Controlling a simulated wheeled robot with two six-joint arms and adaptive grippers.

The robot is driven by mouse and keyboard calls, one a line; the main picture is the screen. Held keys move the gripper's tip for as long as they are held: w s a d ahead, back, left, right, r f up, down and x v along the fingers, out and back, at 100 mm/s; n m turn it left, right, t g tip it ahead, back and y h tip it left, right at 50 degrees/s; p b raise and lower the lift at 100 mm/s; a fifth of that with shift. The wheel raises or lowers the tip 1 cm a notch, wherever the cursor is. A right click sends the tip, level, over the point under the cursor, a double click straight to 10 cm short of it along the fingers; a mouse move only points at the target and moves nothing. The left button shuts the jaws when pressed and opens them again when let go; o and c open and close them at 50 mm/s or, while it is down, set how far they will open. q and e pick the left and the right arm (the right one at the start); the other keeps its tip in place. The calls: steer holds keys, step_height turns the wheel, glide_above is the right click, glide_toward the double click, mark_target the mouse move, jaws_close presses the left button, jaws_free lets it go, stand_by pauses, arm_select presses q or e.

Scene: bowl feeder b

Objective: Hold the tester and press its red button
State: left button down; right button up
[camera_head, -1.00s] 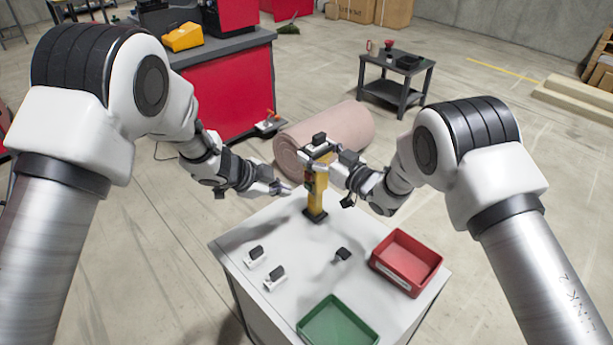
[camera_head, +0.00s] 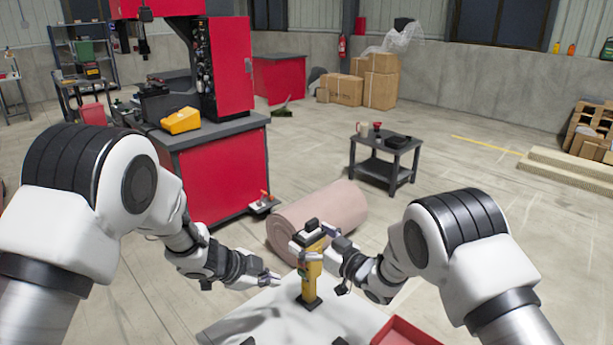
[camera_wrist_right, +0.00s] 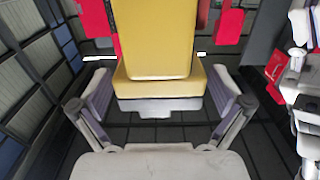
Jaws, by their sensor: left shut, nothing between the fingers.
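The tester (camera_head: 312,284) is a yellow upright tool with a black base and black top, at the far end of the white table. My right gripper (camera_head: 312,250) is around its upper part from the right. I cannot make out the red button in the head view.
The white table (camera_head: 345,322) has a red tray (camera_head: 402,332) at the lower right, partly cut off. Behind the table lie a rolled pink mat (camera_head: 325,212) and a red workbench (camera_head: 215,175). A small dark table (camera_head: 385,160) stands farther back.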

steer(key=v, duration=2)
steer(key=shift+p, duration=0.3)
